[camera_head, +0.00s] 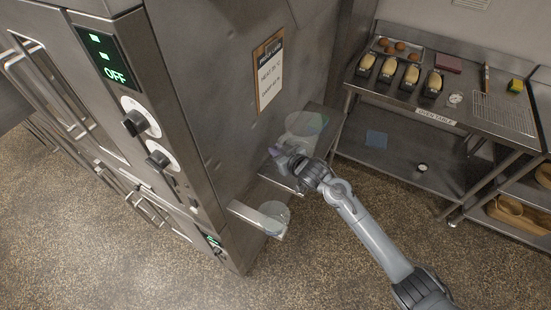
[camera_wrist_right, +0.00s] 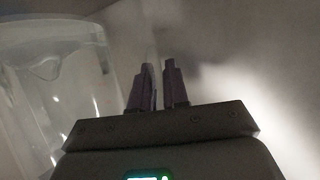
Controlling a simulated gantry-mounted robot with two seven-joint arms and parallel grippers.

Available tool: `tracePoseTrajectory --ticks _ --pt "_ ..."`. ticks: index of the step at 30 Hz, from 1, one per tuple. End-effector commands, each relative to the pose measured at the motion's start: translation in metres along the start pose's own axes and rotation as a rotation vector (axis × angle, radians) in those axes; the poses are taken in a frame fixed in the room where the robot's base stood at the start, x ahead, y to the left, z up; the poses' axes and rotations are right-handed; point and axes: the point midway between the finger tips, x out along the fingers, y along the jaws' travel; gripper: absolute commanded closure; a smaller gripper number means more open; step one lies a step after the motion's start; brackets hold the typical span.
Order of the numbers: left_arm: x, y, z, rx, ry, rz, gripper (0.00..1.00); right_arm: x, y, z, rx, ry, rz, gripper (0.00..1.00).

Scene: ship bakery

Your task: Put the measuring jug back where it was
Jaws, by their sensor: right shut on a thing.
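A clear, see-through measuring jug (camera_head: 304,126) is beside the steel cabinet's side wall, just behind my right gripper in the head view. In the right wrist view the clear jug (camera_wrist_right: 60,90) fills the left side, close to the fingers. My right gripper (camera_head: 277,153) is shut on a thin part between its dark fingers, seemingly the jug's handle; the wrist view (camera_wrist_right: 158,88) is too dim to be sure. The jug is at the upper side shelf (camera_head: 283,176); I cannot tell whether it touches it. My left gripper is not in view.
Another clear vessel (camera_head: 273,214) stands on a lower side shelf (camera_head: 248,213). The oven cabinet (camera_head: 215,110) with knobs rises at left. An oven table (camera_head: 455,112) with loaf tins and a wire rack stands at back right. The floor between is clear.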

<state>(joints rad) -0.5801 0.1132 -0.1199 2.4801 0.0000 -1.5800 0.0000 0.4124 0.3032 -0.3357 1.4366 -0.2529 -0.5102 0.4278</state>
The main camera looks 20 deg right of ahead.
Motion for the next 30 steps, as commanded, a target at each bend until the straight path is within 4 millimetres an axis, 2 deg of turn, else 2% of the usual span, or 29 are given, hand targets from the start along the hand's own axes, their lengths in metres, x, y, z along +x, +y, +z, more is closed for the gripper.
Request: tracePoseTrajectory --ticks 8,18,30 --pt "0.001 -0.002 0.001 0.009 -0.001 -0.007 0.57 0.009 -0.003 0.004 0.0 0.002 0.001 1.0" --pt "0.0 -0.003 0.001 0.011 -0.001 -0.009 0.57 0.022 -0.004 0.036 -0.001 0.003 0.001 1.0" --pt "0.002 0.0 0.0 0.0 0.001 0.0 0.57 0.024 -0.005 0.04 0.0 0.003 0.001 1.0"
